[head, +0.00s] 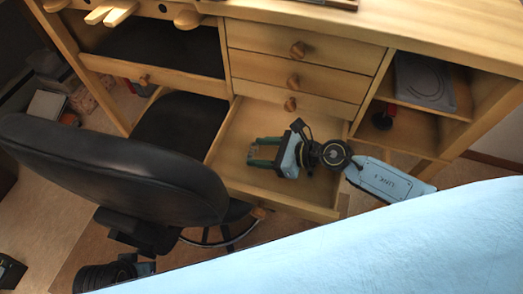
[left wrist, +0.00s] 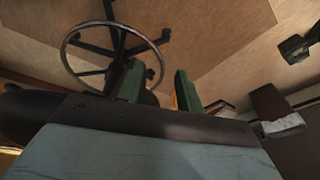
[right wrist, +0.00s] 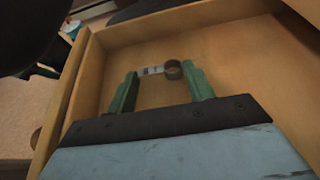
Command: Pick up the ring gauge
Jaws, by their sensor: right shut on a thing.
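The ring gauge (right wrist: 173,70) is a small dark ring with a pale, flat handle. It lies between the two green fingertips of my right gripper (right wrist: 162,78), which is shut on it. In the head view my right gripper (head: 252,153) is inside the open drawer (head: 243,125), near the drawer's left part; the gauge is too small there to make out clearly. In the left wrist view my left gripper (left wrist: 158,75) has its green fingers apart with nothing held between them.
A wooden desk (head: 310,50) has closed drawers above the open one and shelves at right. A black chair (head: 115,165) stands close to the drawer's left side. A light blue surface fills the lower right of the head view.

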